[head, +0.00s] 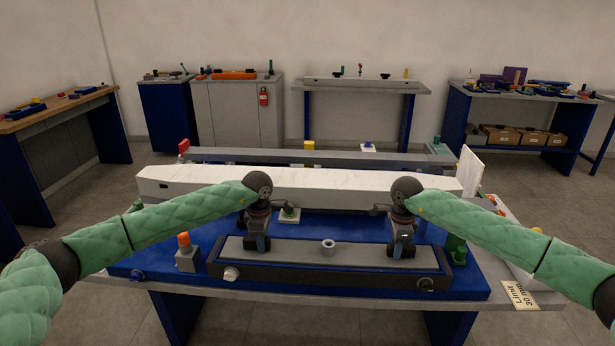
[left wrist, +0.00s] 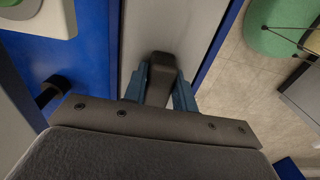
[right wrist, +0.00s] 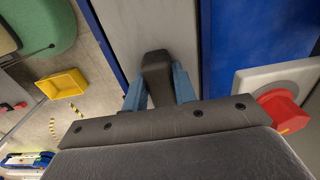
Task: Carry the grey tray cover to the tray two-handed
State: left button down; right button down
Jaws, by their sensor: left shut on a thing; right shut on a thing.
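The long grey tray cover (head: 300,247) lies level at or just above a long dark tray-like base (head: 330,274) near the table's front edge. I cannot tell whether they touch. The cover has a round light boss in its middle and a dark handle near each end. My left gripper (head: 262,242) is shut on the left handle, which also shows between the fingers in the left wrist view (left wrist: 163,72). My right gripper (head: 399,246) is shut on the right handle, also seen in the right wrist view (right wrist: 156,70). The fingers hide parts of both handles.
A long white beam (head: 320,186) lies across the table behind the cover. A grey block with an orange top (head: 187,255) stands left of the base; a green fixture (head: 456,248) stands to its right. A "Limit 30 mm" label (head: 519,295) is at the right edge. Benches line the walls.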

pick_arm(q)
jog(key=shift+r, duration=0.1)
jog(key=c, duration=1)
grip_release()
jog(key=shift+c, duration=0.2)
jog(key=shift+s+f, duration=0.1)
jog(key=shift+f, duration=0.1)
pick_arm(e)
jog(key=c, duration=1.4)
grip_release()
jog(key=shift+s+f, duration=0.1)
jog(key=o, duration=0.4)
jog(key=shift+c, duration=0.2)
pick_arm(q)
jog(key=shift+r, duration=0.1)
jog(key=shift+c, duration=0.8)
jog(key=shift+r, duration=0.25)
jog(key=shift+r+p, duration=0.85)
jog(key=shift+r, duration=3.9)
pick_arm(e)
jog(key=shift+r, duration=1)
